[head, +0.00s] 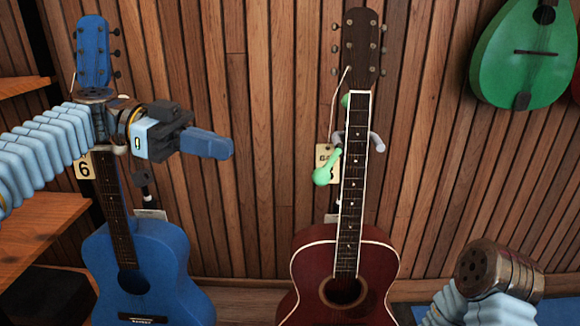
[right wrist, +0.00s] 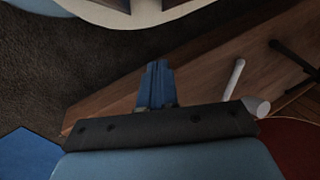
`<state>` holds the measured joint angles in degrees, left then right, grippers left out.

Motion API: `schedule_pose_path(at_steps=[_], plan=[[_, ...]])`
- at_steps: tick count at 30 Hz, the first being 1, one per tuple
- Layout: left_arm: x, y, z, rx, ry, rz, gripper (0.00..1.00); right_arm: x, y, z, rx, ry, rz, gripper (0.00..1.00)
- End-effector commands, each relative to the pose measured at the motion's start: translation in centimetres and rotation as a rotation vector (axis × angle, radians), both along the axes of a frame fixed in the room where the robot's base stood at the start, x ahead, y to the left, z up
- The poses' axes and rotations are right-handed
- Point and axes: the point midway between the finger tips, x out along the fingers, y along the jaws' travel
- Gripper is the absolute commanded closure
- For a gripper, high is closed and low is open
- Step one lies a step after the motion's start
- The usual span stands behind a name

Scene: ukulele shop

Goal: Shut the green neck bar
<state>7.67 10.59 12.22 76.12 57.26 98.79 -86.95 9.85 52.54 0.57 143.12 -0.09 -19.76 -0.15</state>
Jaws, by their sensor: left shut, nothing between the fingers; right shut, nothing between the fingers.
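The green neck bar (head: 327,167) shows in the head view just left of the red guitar's neck (head: 353,160). It points down-left with a rounded end and does not cross the front of the neck. A green knob (head: 345,101) shows higher up beside the neck. Grey hanger prongs (head: 377,142) stick out at the neck. My left gripper (head: 226,149) is shut and empty, left of the bar and apart from it, in front of the wall. My right gripper (right wrist: 157,70) is shut and empty in the right wrist view; the head view shows only its arm.
A blue guitar (head: 150,270) hangs at the left, behind my left arm. A tag (head: 323,158) hangs partly behind the green bar. A green teardrop-shaped instrument (head: 525,60) hangs at the upper right. Wooden shelves (head: 40,228) stand at the left.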

Motion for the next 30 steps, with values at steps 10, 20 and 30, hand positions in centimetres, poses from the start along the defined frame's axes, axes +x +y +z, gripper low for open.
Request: schedule_pose_path(at_steps=[10,20,30], plan=[[-1.4,-7.2,-1.6,0.001,0.001,-0.003,1.0,0.0,0.1,-0.9,0.002,0.002,0.002,1.0],[-2.1,-10.9,-2.2,0.001,0.002,0.0,1.0,0.0,0.1,-1.1,0.003,0.001,0.002,1.0],[-2.1,-11.2,-2.3,0.001,0.002,0.001,1.0,0.0,0.1,-1.1,0.003,0.001,0.002,1.0]])
